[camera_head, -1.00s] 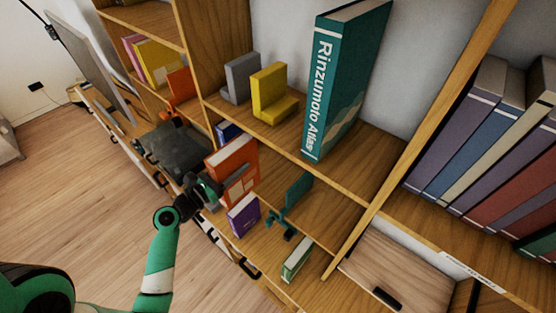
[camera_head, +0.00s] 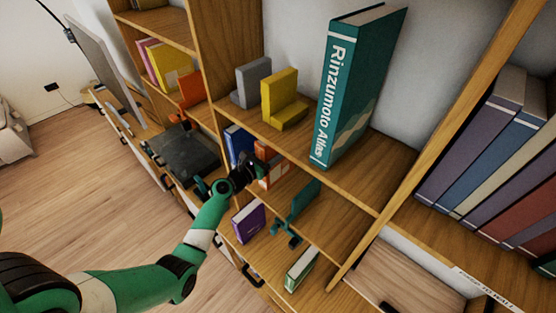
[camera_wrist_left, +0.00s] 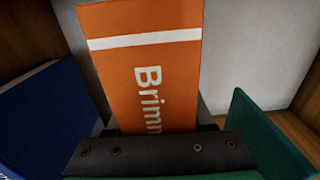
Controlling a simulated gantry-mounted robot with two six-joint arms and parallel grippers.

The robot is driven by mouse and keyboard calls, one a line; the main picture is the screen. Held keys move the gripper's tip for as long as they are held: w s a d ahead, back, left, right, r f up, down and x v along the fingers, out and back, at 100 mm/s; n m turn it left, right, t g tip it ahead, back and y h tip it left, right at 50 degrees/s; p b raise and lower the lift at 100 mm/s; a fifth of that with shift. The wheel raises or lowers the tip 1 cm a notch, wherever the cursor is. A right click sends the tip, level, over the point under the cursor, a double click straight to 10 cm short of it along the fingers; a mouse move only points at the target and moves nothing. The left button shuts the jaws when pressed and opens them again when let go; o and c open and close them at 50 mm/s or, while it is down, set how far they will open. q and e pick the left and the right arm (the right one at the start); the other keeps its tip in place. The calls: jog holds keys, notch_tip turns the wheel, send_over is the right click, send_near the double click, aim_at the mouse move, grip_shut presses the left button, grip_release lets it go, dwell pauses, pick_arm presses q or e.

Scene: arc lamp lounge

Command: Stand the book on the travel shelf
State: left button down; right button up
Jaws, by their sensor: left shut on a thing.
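An orange book (camera_head: 263,178) is held upright in my left gripper (camera_head: 254,172), in the shelf bay below the large atlas. In the left wrist view the orange book (camera_wrist_left: 150,65) shows a white band and letters beginning "Brimm", with its lower end hidden by the gripper (camera_wrist_left: 160,130). A blue book (camera_head: 238,143) stands to its left, also in the wrist view (camera_wrist_left: 45,115). A teal bookend (camera_head: 301,200) stands to its right, with a gap between. Whether the orange book touches the shelf board is hidden. My right gripper is out of view.
A teal atlas (camera_head: 358,85), a yellow bookend (camera_head: 284,100) and a grey bookend (camera_head: 251,82) stand on the board above. A purple book (camera_head: 248,221) and a green book (camera_head: 302,268) are lower down. An upright divider (camera_head: 440,125) bounds the bay on the right.

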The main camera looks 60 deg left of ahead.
pick_arm(q)
notch_tip(320, 180, down, 5)
jog(key=b, duration=0.2)
jog(key=shift+w+r+b, duration=0.1)
jog(key=shift+r+b, duration=0.1)
jog(key=shift+b, duration=0.1)
jog(key=shift+w+r, duration=0.1)
jog(key=shift+f, duration=0.25)
jog(key=shift+c, duration=1.4)
grip_release()
